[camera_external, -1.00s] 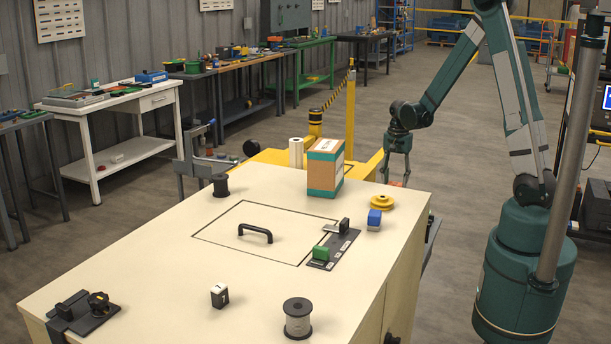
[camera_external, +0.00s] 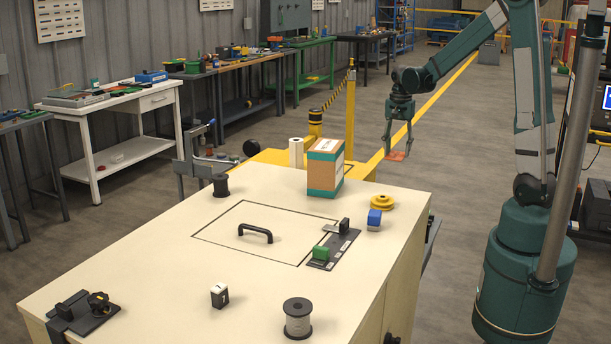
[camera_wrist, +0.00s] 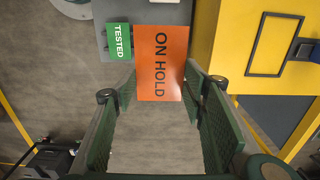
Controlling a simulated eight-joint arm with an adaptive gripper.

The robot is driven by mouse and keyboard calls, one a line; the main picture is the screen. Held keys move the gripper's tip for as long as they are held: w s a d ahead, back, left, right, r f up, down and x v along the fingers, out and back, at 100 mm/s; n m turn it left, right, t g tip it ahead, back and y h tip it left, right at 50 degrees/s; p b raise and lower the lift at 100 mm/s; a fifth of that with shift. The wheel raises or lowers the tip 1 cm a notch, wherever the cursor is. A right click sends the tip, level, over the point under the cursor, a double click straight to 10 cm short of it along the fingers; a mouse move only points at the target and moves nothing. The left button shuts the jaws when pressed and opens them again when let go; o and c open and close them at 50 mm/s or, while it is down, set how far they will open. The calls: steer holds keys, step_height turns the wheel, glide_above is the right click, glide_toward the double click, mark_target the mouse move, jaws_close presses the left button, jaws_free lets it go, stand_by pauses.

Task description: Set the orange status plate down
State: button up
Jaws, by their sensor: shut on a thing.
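The orange plate (camera_wrist: 162,62), marked "ON HOLD", sits between the fingers of my gripper (camera_wrist: 160,88) in the wrist view. In the external view my gripper (camera_external: 397,150) is shut on the orange plate (camera_external: 397,156) and holds it flat in the air, beyond the far right corner of the cream bench. A green plate (camera_wrist: 119,41) marked "TESTED" lies on a grey surface (camera_wrist: 110,75) to the left of the orange plate in the wrist view. The orange plate hides part of that grey surface.
A yellow structure (camera_wrist: 235,80) is at the right in the wrist view, with open floor below the gripper.

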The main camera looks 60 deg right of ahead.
mark_target(395, 154)
step_height(395, 154, up, 18)
steer(key=w+a+r+n+p, duration=0.1)
steer(key=w+a+n+p, duration=0.4)
steer(key=w+a, duration=1.3)
steer(key=w+a+n+p, duration=0.2)
steer(key=w+a, duration=0.1)
steer(key=a, duration=0.8)
steer(key=w+a+n+p, duration=0.15)
steer(key=w+a, duration=0.25)
steer(key=a, duration=0.7)
steer(key=a+n+p, duration=0.5)
steer(key=a, duration=2.7)
steer(key=s+a+n+p, duration=0.2)
steer(key=s+a, duration=0.2)
steer(key=a, duration=0.6)
steer(key=s+a+f+n+p, duration=0.1)
steer(key=s+a, duration=0.4)
steer(key=a, duration=0.4)
steer(key=s+a+n+p, duration=0.2)
steer(key=s+a, duration=0.2)
steer(key=a, duration=0.6)
steer(key=shift+m, duration=0.25)
steer(key=f, duration=0.5)
steer(key=shift+w+d+f, duration=0.1)
steer(key=shift+d+f, duration=0.15)
